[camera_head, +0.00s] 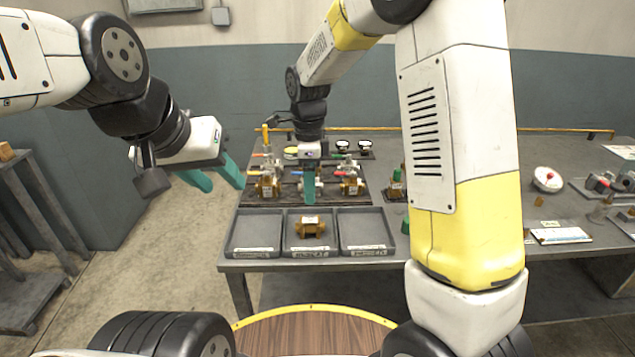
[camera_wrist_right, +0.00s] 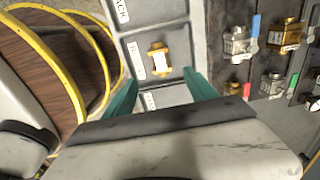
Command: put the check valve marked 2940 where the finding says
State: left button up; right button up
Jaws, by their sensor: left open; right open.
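A brass valve body (camera_head: 311,228) with a pale label lies in the middle one of three grey trays; its number is too small to read. It also shows in the right wrist view (camera_wrist_right: 159,60), ahead of and between the fingertips. The middle tray (camera_head: 290,213), left tray (camera_head: 255,232) and right tray (camera_head: 364,230) have front labels that I cannot read. My right gripper (camera_head: 312,190) is open and empty behind the trays, over the valve mat; its teal fingers also show in the right wrist view (camera_wrist_right: 159,80). My left gripper (camera_head: 217,180) is open and empty left of the table.
Several valves with coloured handles, including a brass one (camera_head: 352,185), stand on a dark mat (camera_head: 252,197) behind the trays. A white card (camera_head: 560,236) and a round white item with red (camera_head: 547,178) are on the table's right. The left and right trays are empty.

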jog(key=s+d+r+n+t+y, duration=0.1)
jog(key=s+d+r+n+t, duration=0.2)
jog(key=s+d+r+n, duration=0.4)
jog(key=s+d+r+n+t+y, duration=0.1)
jog(key=s+d+r+n+t, duration=0.2)
jog(key=s+d+r+n, duration=0.4)
jog(key=s+r+n, duration=0.1)
jog(key=s+n, duration=0.3)
jog(key=s, duration=0.2)
jog(key=shift+s, duration=0.3)
jog(key=shift+d, duration=0.1)
